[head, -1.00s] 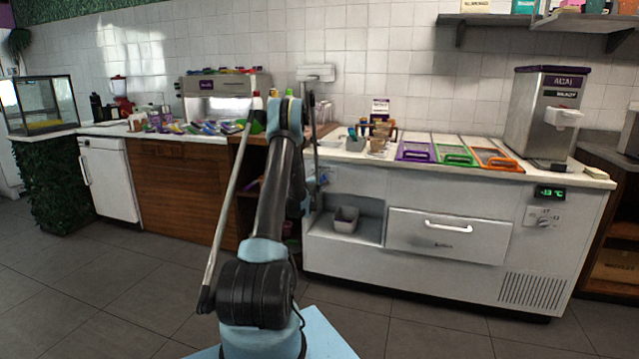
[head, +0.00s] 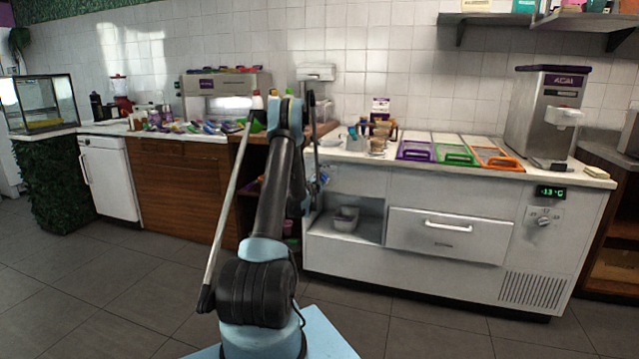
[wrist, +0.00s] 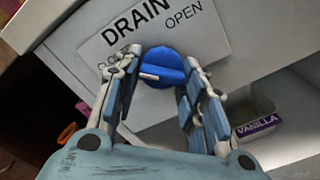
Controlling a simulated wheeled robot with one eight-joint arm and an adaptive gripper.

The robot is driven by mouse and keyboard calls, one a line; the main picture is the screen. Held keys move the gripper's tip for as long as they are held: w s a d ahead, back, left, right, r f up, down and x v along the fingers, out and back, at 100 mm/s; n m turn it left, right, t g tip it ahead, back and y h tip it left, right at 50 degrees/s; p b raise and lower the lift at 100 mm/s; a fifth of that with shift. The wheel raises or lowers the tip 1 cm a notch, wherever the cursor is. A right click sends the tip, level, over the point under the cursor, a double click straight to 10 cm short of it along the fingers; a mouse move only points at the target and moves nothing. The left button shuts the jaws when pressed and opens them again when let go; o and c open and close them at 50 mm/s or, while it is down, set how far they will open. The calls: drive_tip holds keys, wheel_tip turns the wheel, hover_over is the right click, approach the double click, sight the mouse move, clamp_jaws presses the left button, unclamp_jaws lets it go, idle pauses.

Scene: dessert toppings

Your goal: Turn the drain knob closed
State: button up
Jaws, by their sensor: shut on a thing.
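The blue drain knob (wrist: 168,66) sits on a white plate (wrist: 207,40) in the wrist view. The plate reads "DRAIN" and "OPEN", and another word at its left is mostly hidden behind a finger. A short white mark on the knob lies nearly level in the picture, on its left side. My gripper (wrist: 162,72) has one finger on each side of the knob and is shut on it. In the head view my arm hides the knob.
A tub marked "VANILLA" (wrist: 252,118) stands in the open recess right of the knob; a tub also shows there in the head view (head: 345,218). The white counter unit (head: 430,280) has a closed drawer (head: 450,238). Orange and purple things lie at the wrist view's left.

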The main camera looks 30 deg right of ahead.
idle(0.3)
drive_tip(key=o, duration=1.1)
drive_tip(key=shift+c, duration=0.2)
drive_tip(key=v, duration=1.1)
drive_tip(key=shift+s+a, duration=0.25)
drive_tip(key=shift+a, duration=0.1)
